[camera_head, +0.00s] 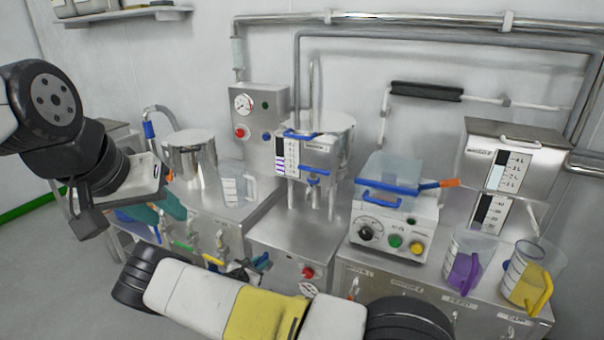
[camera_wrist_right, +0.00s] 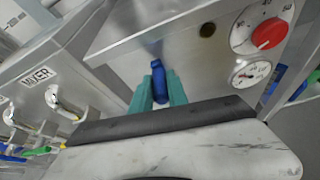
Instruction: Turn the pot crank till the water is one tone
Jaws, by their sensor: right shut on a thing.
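A steel pot (camera_head: 327,150) with a blue-rimmed lid edge stands on the middle bench. Its sight strip (camera_head: 286,157) shows dark, pale and purple bands; I cannot tell fine tones. A blue handle (camera_head: 262,262), probably the crank, is on the cabinet front below. In the right wrist view, my right gripper (camera_wrist_right: 160,88) has its teal fingers shut on a blue handle (camera_wrist_right: 158,80) at a steel panel. In the head view my right arm hides most of that gripper. My left gripper (camera_head: 165,207), with teal fingers, hangs at the left, clear of the pot; its opening is unclear.
A red knob and gauge (camera_wrist_right: 250,74) are beside the held handle. A clear jug (camera_head: 237,185) and steel vessel (camera_head: 190,155) stand left. Jugs with purple (camera_head: 466,262) and yellow (camera_head: 531,280) handles stand right. A control box (camera_head: 393,225) sits between. Valves line the left cabinet.

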